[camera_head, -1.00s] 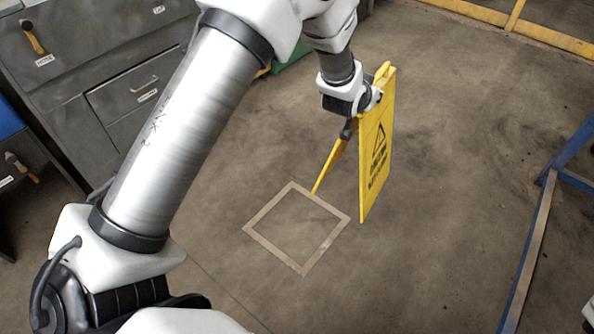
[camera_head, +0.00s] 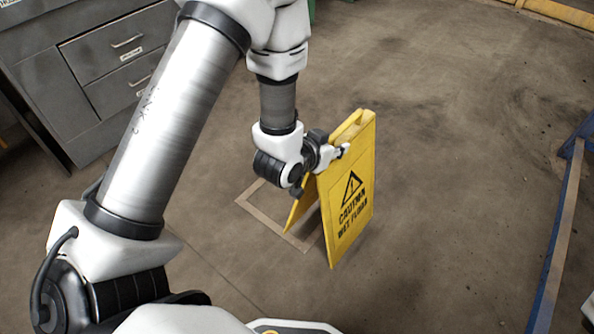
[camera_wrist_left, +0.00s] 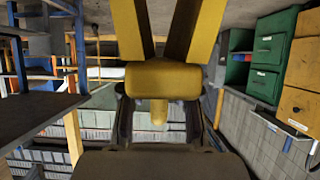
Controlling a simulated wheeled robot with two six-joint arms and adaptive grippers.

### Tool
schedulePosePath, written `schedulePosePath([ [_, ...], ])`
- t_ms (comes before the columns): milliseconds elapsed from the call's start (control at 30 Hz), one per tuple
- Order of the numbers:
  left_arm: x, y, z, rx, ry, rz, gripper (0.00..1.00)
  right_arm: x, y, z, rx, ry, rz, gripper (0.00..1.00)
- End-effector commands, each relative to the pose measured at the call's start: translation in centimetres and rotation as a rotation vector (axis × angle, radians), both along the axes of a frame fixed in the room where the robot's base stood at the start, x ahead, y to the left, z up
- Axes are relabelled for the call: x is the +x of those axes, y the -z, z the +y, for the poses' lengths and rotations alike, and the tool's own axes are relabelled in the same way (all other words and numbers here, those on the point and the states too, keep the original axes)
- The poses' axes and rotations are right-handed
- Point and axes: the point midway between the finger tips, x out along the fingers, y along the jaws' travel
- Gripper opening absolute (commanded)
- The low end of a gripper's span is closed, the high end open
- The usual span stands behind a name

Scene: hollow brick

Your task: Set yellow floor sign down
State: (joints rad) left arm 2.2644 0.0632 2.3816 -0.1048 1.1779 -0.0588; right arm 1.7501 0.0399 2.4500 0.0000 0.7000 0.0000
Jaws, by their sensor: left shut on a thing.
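The yellow floor sign (camera_head: 349,195) is an A-frame with a warning triangle and black caution lettering. It stands upright with its legs spread in the head view. My left gripper (camera_head: 335,153) is shut on it near the upper left edge. In the left wrist view the sign's yellow parts (camera_wrist_left: 163,78) fill the space between the fingers. A square taped outline (camera_head: 256,216) lies on the floor behind and left of the sign, partly hidden by my arm and the sign. I cannot tell whether the sign's feet touch the floor. My right gripper is not in view.
Grey drawer cabinets (camera_head: 100,60) stand at the upper left. A blue rail frame (camera_head: 562,215) runs along the right side. A yellow floor-level rail (camera_head: 560,12) is at the top right. The floor right of the sign is clear.

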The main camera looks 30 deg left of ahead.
Motion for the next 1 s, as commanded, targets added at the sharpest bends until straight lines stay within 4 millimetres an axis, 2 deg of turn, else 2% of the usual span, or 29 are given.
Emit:
schedulePosePath([
  [167,0.3,0.0,1.2,-0.005,-0.002,-0.005,0.0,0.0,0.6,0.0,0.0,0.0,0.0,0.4],
  [267,0.9,0.2,2.7,-0.007,-0.005,-0.007,0.0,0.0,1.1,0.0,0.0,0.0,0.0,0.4],
  [600,4.1,1.0,9.8,-0.006,-0.007,-0.008,0.0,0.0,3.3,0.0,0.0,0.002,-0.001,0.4],
  [800,5.7,1.4,13.4,-0.002,-0.002,-0.007,0.0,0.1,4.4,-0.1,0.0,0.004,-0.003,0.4],
  [1000,6.4,1.7,14.8,-0.001,0.001,-0.004,0.0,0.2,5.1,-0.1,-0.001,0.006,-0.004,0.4],
])
